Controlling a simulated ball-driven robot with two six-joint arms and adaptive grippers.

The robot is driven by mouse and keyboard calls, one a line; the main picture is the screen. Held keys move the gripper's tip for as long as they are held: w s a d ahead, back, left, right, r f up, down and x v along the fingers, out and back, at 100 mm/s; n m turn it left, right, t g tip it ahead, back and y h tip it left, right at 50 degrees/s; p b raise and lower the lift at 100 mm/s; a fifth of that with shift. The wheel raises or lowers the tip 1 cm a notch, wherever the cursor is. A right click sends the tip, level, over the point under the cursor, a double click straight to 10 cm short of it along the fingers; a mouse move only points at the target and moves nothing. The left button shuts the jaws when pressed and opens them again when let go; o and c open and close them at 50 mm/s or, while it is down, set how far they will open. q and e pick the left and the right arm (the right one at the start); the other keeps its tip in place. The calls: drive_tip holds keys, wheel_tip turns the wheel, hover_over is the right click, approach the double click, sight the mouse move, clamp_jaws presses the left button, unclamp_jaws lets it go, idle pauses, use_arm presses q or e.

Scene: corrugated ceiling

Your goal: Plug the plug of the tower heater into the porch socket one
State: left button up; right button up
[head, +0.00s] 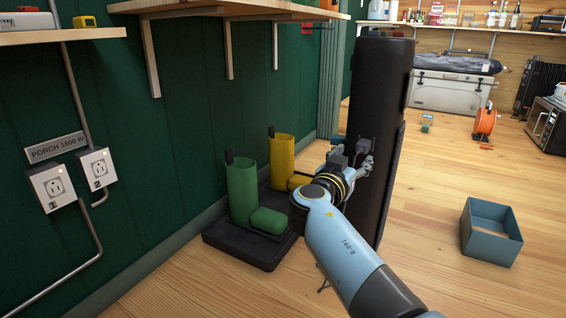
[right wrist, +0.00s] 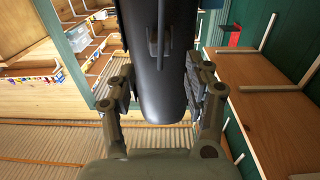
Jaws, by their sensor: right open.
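Two white sockets sit on the green wall at left under a PORCH 1800 W sign (head: 56,147): a left socket (head: 52,187) and a right socket (head: 97,168). A tall black tower (head: 378,95), which looks like the tower heater, stands upright on the floor. My right gripper (head: 352,160) is at its near side. In the right wrist view the open fingers (right wrist: 163,88) lie on either side of a dark rounded body (right wrist: 160,95); contact is unclear. I cannot make out the plug or its cord. My left gripper is out of view.
A black tray (head: 245,247) with green and yellow boots (head: 243,190) stands between the tower and wall. Shelves (head: 60,36) overhang the wall. A blue-grey box (head: 490,235), orange cord reel (head: 485,122) and grey chest (head: 450,93) stand right. Floor between tower and box is clear.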

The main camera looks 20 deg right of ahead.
sight(361, 151)
drive_tip(key=x, duration=0.4)
drive_tip(key=shift+w+d+p, duration=0.2)
drive_tip(key=shift+p, duration=0.15)
drive_tip(key=shift+w+d+f+b, duration=0.3)
drive_tip(key=shift+w+d+b, duration=0.35)
drive_tip(key=shift+d, duration=0.2)
drive_tip(key=shift+b+x, duration=0.4)
drive_tip(key=shift+x, duration=0.45)
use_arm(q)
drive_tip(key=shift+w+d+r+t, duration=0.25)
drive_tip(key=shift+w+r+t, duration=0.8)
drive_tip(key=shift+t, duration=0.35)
use_arm(e)
drive_tip(key=shift+w+d+r, duration=0.2)
drive_tip(key=shift+r, duration=0.05)
use_arm(q)
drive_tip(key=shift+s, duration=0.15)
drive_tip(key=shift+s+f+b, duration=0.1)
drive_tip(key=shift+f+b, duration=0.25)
drive_tip(key=shift+b, duration=0.1)
use_arm(e)
drive_tip(key=shift+f, duration=0.1)
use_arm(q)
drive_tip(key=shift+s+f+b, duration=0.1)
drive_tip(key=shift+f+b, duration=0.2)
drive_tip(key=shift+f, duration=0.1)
